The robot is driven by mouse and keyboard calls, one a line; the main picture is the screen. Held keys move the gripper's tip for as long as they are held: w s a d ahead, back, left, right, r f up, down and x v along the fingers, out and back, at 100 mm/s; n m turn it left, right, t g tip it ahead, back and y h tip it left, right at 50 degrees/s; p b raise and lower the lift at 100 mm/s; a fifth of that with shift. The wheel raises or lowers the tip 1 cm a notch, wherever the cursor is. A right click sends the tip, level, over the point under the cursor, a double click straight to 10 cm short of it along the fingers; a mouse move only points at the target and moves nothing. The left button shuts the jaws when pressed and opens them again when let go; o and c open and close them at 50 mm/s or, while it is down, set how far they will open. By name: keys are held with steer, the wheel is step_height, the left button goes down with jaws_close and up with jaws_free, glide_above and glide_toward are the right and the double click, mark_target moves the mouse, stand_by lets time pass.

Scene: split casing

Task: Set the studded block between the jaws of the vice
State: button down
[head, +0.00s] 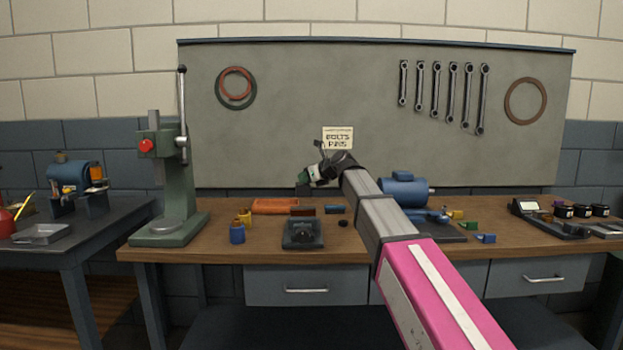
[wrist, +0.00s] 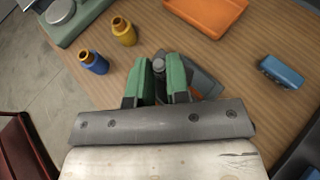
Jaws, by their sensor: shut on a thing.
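My gripper (head: 318,173) is raised above the bench, pointing left in the head view. In the wrist view, its two green fingers (wrist: 160,80) are shut on the studded block, whose grey stud (wrist: 158,68) shows between them. In the head view, a dark part of the block (head: 303,179) shows at the fingertips; the rest is hidden by the fingers. A blue tool that looks like the vice (head: 430,215) stands on the bench to the right, partly behind my arm. I cannot make out its jaws. The held block is well apart from it.
A dark casing (head: 302,236) sits at the bench front. An orange tray (head: 274,206), a yellow bottle (head: 244,217), a blue bottle (head: 237,234) and a blue block (head: 335,209) stand nearby. A green press (head: 168,190) is at left; a blue motor (head: 408,190) is behind.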

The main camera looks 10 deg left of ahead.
mark_target(306, 192)
steer(key=shift+f, duration=2.85)
steer(key=shift+f, duration=2.4)
stand_by(1.1)
steer(key=c, duration=1)
jaws_free()
steer(key=shift+r, duration=4)
